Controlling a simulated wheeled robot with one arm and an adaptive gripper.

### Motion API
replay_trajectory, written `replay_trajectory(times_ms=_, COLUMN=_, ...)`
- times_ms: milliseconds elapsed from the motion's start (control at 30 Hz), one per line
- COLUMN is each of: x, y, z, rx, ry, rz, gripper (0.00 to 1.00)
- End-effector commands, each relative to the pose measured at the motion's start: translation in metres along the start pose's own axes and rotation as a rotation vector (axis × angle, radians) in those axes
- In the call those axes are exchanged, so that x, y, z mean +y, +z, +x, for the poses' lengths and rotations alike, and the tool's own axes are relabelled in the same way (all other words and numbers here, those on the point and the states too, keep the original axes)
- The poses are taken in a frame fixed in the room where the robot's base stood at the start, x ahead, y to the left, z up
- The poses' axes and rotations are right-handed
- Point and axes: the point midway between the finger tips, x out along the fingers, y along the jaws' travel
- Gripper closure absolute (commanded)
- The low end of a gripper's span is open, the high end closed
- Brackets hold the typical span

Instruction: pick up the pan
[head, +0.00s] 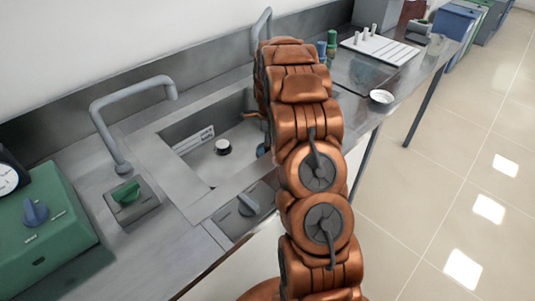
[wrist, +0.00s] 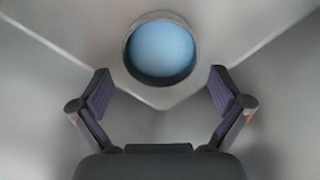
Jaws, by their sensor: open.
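A round vessel with a dark rim and a pale blue inside (wrist: 161,48) shows at the top middle of the wrist view; it may be the pan. My gripper (wrist: 161,92) is open and empty, its two fingers spread below the vessel in that view, not touching it. In the head view my arm hides the gripper. A small blue piece (head: 261,150) shows beside the arm at the sink; I cannot tell if it is the same vessel. A small white round dish (head: 381,97) sits on the counter's front edge to the right.
The metal sink (head: 175,165) has a black and white drain piece and tall faucets. A green device (head: 45,235) stands at the left. A white rack (head: 378,48) and bottles stand at the back right. The tiled floor at the right is clear.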

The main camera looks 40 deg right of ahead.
Motion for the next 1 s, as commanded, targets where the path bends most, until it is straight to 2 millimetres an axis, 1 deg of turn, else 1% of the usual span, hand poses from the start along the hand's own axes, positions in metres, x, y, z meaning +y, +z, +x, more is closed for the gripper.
replay_trajectory(times_ms=333, x=0.0, y=0.002, z=0.04, rx=0.001, ry=0.004, rz=-0.001, gripper=0.0)
replay_trajectory(times_ms=433, x=0.0, y=0.002, z=0.043, rx=0.001, ry=0.003, rz=-0.001, gripper=0.0)
replay_trajectory(times_ms=600, x=0.0, y=0.002, z=0.043, rx=0.0, ry=0.002, rz=-0.001, gripper=0.01)
replay_trajectory(times_ms=1000, x=0.0, y=0.002, z=0.043, rx=0.0, ry=0.002, rz=-0.001, gripper=0.43)
